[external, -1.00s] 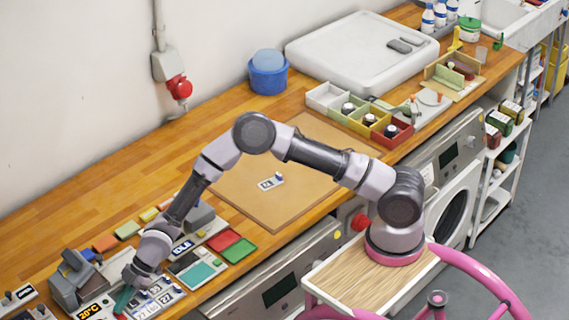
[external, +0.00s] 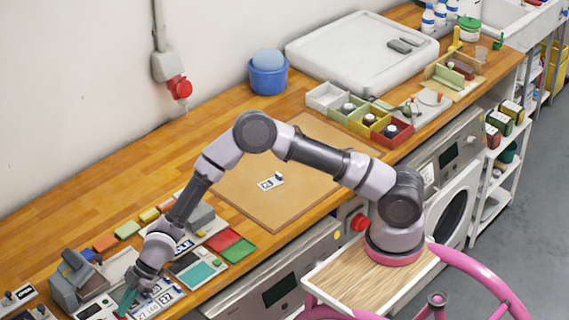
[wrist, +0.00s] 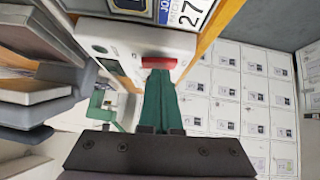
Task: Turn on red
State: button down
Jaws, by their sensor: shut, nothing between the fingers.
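My gripper (external: 126,301) is shut and empty, its green fingers pointing down over the devices at the lower left of the bench. In the wrist view the closed fingers (wrist: 160,100) reach to a red bar-shaped part (wrist: 159,63) on a white panel (wrist: 110,42). The tips are at its edge; I cannot tell whether they touch it. The panel also carries small round marks and a dark display. In the external view the red part is hidden by my gripper. Other red things are a round red knob (external: 359,222) on the bench front and a red pad (external: 222,239).
A grey device (external: 72,280) stands just left of my gripper. Number cards (external: 166,293) and a teal pad (external: 199,273) lie to its right. A brown board (external: 285,205) with a small tag (external: 270,183) is further right.

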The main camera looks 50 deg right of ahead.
jog(key=a+r+v, duration=0.2)
jog(key=v, duration=1)
jog(key=shift+s+d+r, duration=0.2)
jog(key=shift+s+d, duration=0.1)
jog(key=shift+s, duration=0.1)
jog(key=shift+w, duration=0.1)
jog(key=shift+w+r, duration=0.15)
jog(key=shift+w, duration=0.5)
jog(key=shift+a, duration=0.1)
